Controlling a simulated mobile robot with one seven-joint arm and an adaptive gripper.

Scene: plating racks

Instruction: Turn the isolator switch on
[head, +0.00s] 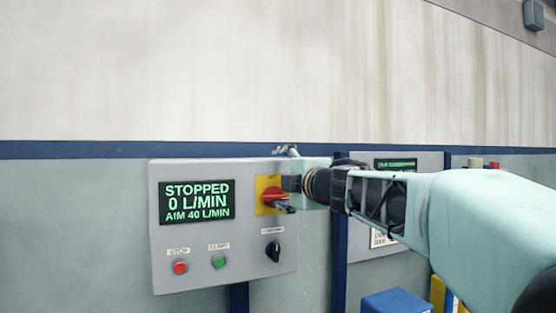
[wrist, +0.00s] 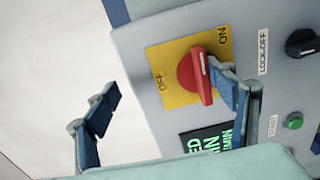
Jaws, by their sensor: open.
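The isolator switch is a red rotary handle (head: 271,196) on a yellow plate at the right side of the grey control panel (head: 165,262). In the wrist view the red handle (wrist: 193,76) carries a white mark, and the yellow plate (wrist: 165,58) reads OFF and ON. The handle lies between these labels; I cannot tell its exact setting. My gripper (head: 289,195) is at the handle's right, fingers spread. In the wrist view my gripper (wrist: 166,84) is open; one finger overlaps the handle's edge, the other is well off to the left. I cannot tell whether they touch.
The panel display (head: 197,202) reads STOPPED, 0 L/MIN, AIM 40 L/MIN. Below are a red button (head: 180,267), a green button (head: 219,261) and a black knob (head: 273,251). A second panel (head: 430,162) is behind my arm. A blue box (head: 396,301) stands lower right.

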